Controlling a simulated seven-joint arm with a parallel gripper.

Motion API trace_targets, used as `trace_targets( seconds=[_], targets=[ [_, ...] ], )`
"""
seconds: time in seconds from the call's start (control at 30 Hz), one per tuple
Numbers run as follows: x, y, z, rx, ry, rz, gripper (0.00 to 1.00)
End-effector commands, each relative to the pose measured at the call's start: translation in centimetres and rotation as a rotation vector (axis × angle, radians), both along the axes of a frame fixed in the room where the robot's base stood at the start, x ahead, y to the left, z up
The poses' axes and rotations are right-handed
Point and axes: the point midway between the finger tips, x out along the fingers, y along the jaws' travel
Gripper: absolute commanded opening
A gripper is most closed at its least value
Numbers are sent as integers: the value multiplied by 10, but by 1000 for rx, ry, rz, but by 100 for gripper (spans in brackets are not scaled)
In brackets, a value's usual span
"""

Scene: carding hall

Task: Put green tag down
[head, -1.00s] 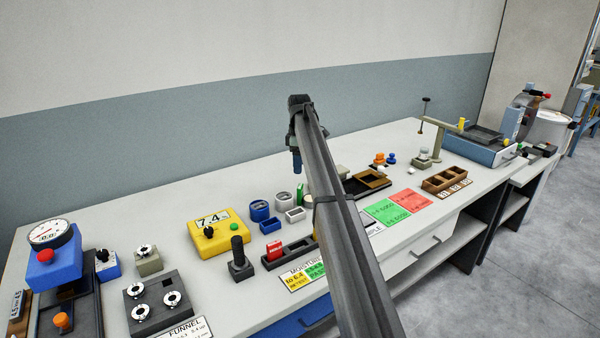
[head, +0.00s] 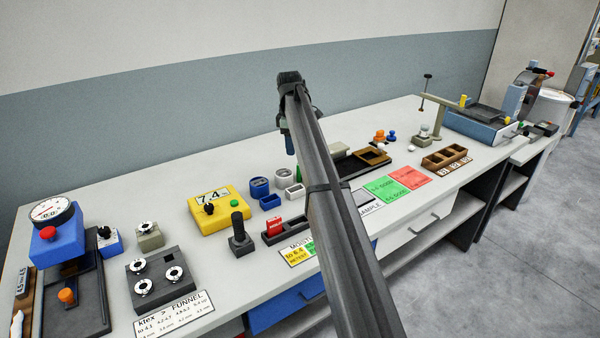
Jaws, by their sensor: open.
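A small green piece (head: 299,173), probably the green tag, shows on the bench just left of my arm, partly hidden by it. A red tag (head: 273,226) stands in a dark slotted rack (head: 286,231) nearer the front, and my arm hides the rack's right end. My gripper (head: 291,144) points down above the rear of the bench, above the green piece in the picture. It is open and nothing shows in it. My arm crosses the middle of the view, and the gap between the fingers is too small to make out.
A yellow meter (head: 218,211) and blue and grey cups (head: 259,187) stand left of my arm. Green (head: 386,187) and red mats (head: 411,177), a brown compartment tray (head: 447,158) and a blue machine (head: 480,126) lie right. The rear left bench is clear.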

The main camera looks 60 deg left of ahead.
Motion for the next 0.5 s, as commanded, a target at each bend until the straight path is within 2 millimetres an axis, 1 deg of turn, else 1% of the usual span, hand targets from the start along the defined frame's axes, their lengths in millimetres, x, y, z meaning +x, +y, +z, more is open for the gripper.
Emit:
trace_targets(
  seconds=[0.03, 0.37, 0.5],
  targets=[
    [-3, -8, -1, 16, -12, -41, 49],
    [-1, -19, 1, 123, -58, -376, 49],
    [2, -20, 2, 194, -64, -592, 49]
  ],
)
